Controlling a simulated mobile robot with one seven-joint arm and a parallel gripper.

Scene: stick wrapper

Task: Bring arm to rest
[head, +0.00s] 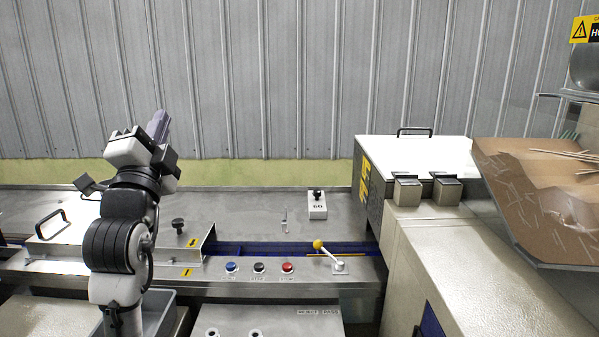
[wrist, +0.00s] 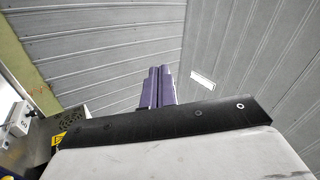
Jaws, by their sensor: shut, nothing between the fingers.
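My gripper (head: 158,125) is raised at the left of the head view, above the metal bench and in front of the corrugated wall. Its purple fingers point upward and are side by side. In the wrist view the fingers (wrist: 158,87) are together with nothing between them. My arm stands upright in front of the bench's left part and hides some of the bench and a grey bin.
The metal bench (head: 250,212) carries blue, black and red buttons (head: 259,268), a yellow-knobbed lever (head: 319,246) and a small white box (head: 317,208). A white-lidded machine (head: 420,152) and a brown hopper (head: 540,195) stand right. Air around my gripper is free.

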